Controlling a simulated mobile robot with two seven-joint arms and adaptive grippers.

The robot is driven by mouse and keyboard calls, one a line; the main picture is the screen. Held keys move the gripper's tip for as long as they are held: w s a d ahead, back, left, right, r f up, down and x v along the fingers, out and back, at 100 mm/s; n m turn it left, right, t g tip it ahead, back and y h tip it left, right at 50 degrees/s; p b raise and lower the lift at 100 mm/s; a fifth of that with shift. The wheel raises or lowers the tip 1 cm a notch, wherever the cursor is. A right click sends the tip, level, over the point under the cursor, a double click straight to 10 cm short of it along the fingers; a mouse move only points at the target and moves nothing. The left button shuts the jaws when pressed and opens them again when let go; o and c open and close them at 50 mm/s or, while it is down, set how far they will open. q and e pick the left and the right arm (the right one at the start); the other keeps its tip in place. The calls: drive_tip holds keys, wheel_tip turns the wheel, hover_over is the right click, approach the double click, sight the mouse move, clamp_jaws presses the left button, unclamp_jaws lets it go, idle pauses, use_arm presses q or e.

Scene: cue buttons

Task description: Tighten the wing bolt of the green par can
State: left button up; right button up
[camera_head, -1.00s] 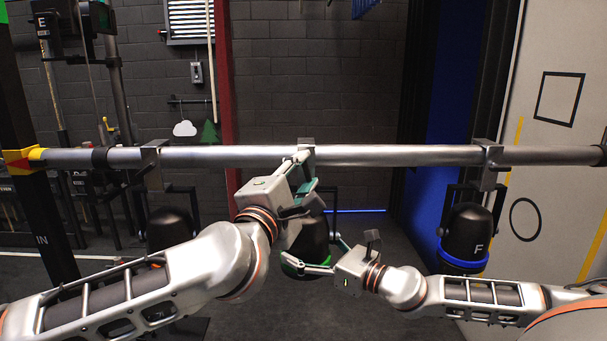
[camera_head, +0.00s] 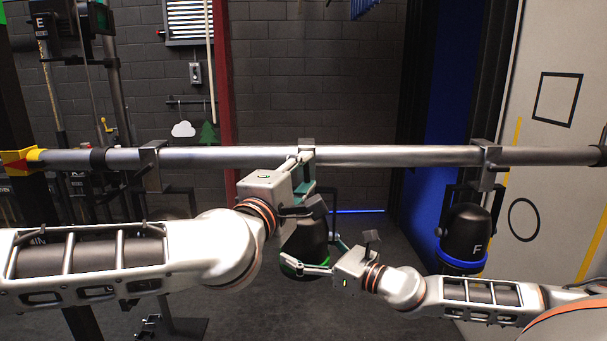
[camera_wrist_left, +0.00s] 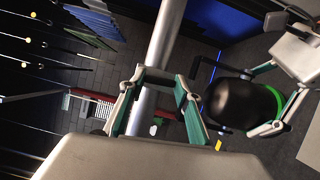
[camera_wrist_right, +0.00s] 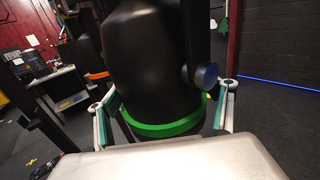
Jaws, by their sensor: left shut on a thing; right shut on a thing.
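The green par can (camera_head: 308,238) is a black lamp with a green ring, hanging from the middle clamp (camera_head: 307,146) on the horizontal pipe. My left gripper (camera_head: 303,160) is at this clamp from the front. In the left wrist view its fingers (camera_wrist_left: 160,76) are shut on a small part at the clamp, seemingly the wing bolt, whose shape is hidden. My right gripper (camera_head: 318,258) is shut on the can's lower body, with one finger on each side near the green ring (camera_wrist_right: 170,128) in the right wrist view.
The metal pipe (camera_head: 400,155) spans the view. A blue-ringed par can (camera_head: 465,232) hangs at the right from its own clamp (camera_head: 488,155). Another clamp (camera_head: 152,160) is at the left, its lamp mostly behind my left arm. The floor below is open.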

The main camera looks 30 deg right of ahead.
use_arm(q)
drive_tip(key=shift+f, duration=0.1)
drive_tip(key=o, duration=1.1)
drive_tip(key=shift+w+a, duration=0.1)
drive_tip(key=v, duration=1.2)
